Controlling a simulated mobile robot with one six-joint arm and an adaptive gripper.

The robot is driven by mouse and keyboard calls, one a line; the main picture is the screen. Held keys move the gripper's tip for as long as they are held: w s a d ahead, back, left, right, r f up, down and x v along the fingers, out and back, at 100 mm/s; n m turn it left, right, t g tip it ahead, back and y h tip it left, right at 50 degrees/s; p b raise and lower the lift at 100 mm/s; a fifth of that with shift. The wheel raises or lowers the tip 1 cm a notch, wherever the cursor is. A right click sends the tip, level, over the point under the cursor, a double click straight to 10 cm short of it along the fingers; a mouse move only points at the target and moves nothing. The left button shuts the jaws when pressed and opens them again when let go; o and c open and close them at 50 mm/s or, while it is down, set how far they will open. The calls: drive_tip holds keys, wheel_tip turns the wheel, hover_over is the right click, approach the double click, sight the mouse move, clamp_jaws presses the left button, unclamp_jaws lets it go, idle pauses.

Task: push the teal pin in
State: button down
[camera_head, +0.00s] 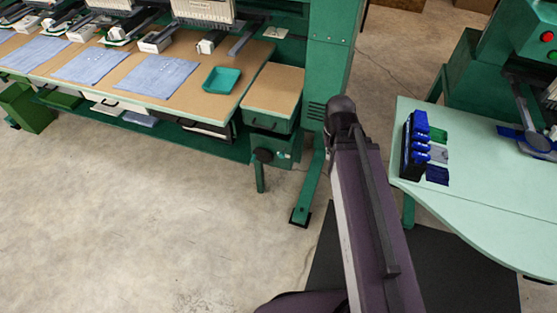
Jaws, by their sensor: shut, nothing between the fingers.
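I cannot make out a teal pin in this view. A black round knob (263,155) sits on the green machine frame under the small drawer cabinet. A small pale teal spot (281,155) shows just right of the knob, too small to identify. My arm (367,215) rises from the bottom, right of centre, and ends in a dark rounded joint (341,108) in front of the green machine leg. My gripper's fingers do not show in this view.
A long brown worktop (118,75) carries blue cloths and a teal tray (221,80). A drawer cabinet (272,92) stands at its right end. A pale green table (480,180) on the right holds a dark rack (410,145) with blue items. Concrete floor lies open at left.

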sight(282, 155)
drive_tip(key=w+a+f+m+t+h+b, duration=0.2)
drive_tip(key=w+a+f+m+b, duration=0.6)
drive_tip(key=f+b, duration=0.5)
drive_tip(key=w+a+f+m+t+h+b, duration=0.2)
drive_tip(key=w+a+f+m+h+b, duration=0.1)
drive_tip(key=w+a+f+m+b, duration=0.6)
drive_tip(key=shift+w+a+f+m+t+h+b, duration=0.25)
drive_tip(key=shift+a+f+m+b, duration=0.65)
drive_tip(key=shift+a+f+b, duration=2.15)
drive_tip(key=shift+d+r+b, duration=0.35)
drive_tip(key=shift+d+b, duration=0.05)
drive_tip(key=shift+d, duration=0.15)
drive_tip(key=shift+d+r+b, duration=0.35)
drive_tip(key=shift+d+b, duration=0.05)
drive_tip(key=shift+d, duration=0.15)
drive_tip(key=shift+f, duration=0.1)
drive_tip(key=w+d+f+b, duration=0.5)
drive_tip(key=w+f+b, duration=0.2)
drive_tip(key=b, duration=0.1)
drive_tip(key=shift+w+d+f, duration=0.25)
drive_tip(key=shift+d+f, duration=0.1)
drive_tip(key=shift+f, duration=0.05)
